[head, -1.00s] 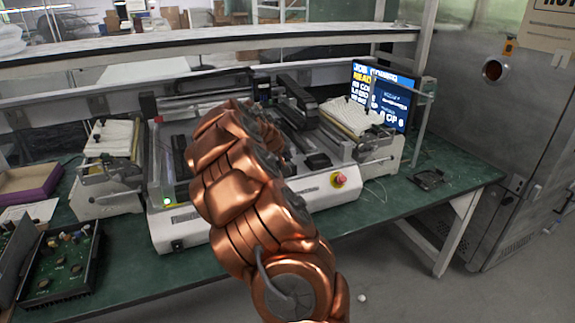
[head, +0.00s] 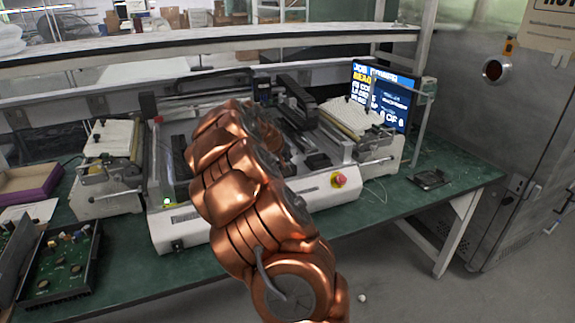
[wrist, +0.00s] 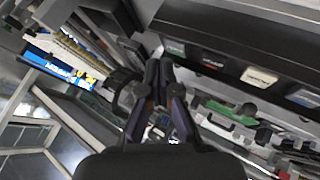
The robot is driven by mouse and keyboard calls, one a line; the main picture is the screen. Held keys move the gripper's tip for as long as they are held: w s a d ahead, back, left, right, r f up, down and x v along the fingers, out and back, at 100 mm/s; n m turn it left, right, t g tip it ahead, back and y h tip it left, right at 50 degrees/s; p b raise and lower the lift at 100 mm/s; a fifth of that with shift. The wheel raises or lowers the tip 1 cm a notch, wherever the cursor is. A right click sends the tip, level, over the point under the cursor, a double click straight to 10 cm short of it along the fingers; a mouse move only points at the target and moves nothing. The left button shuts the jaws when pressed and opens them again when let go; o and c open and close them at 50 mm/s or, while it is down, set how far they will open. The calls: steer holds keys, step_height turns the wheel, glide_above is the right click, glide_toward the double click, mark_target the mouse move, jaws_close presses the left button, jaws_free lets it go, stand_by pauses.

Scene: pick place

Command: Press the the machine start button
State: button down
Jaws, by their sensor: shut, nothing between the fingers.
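The machine (head: 184,220) stands on the green bench, with a white front. My copper arm covers the machine's middle and hides my gripper in the head view. In the wrist view my gripper (wrist: 159,58) is shut and empty, its tips close to a dark bar. Whether the tips touch the bar I cannot tell.
A lit screen (head: 380,95) stands behind the machine at the right and shows in the wrist view (wrist: 60,68). A circuit board in a dark frame (head: 62,265) lies at the front left. A shelf edge (head: 210,42) runs above the bench. A grey metal cabinet (head: 510,130) stands at the right.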

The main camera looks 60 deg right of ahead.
steer(key=shift+f+b, duration=0.3)
steer(key=shift+f, duration=0.1)
steer(key=shift+f, duration=0.4)
stand_by(0.9)
steer(key=shift+r, duration=0.85)
